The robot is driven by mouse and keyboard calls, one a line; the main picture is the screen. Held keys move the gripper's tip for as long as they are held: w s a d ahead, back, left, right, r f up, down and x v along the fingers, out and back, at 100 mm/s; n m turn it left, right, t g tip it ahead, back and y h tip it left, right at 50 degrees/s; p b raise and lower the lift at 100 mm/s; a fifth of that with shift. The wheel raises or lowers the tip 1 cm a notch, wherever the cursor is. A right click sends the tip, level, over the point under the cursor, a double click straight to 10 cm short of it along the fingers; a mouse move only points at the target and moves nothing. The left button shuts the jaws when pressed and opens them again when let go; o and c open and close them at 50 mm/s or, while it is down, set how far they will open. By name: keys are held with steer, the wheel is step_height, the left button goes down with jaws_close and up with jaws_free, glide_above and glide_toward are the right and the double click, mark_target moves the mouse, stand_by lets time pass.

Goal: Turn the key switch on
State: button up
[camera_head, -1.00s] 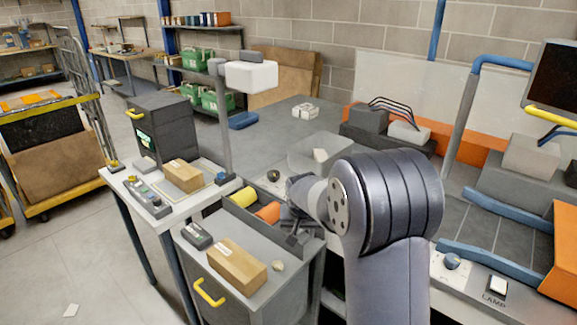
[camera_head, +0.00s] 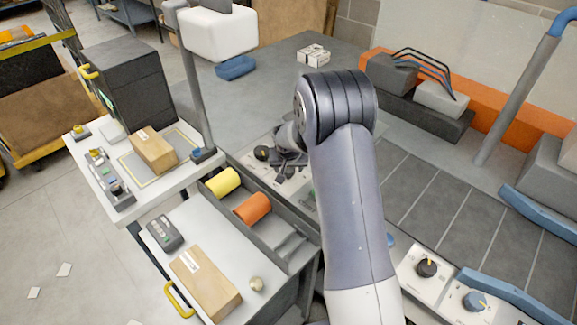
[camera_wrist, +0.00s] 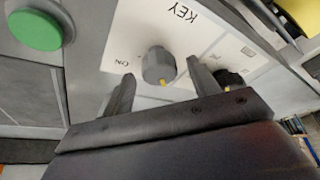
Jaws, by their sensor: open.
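The key switch (camera_wrist: 157,64) is a grey round knob with a yellow mark on a white plate (camera_wrist: 205,42) lettered KEY and ON. The mark points down in the wrist view, away from the ON lettering at the left. My gripper (camera_wrist: 160,73) is open, with one finger on each side of the knob in the picture. I cannot tell whether either finger touches it. In the head view my gripper (camera_head: 290,168) is over the panel beside the bench, and the key switch is hidden or too small to make out.
A second dark knob (camera_wrist: 231,78) sits close beside the right finger in the wrist view. A green button (camera_wrist: 36,30) is at upper left. In the head view, yellow (camera_head: 222,181) and orange (camera_head: 253,207) rolls lie in a trough near the gripper.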

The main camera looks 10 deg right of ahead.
steer(key=shift+f, duration=0.25)
steer(key=shift+c, duration=0.3)
steer(key=c, duration=0.9)
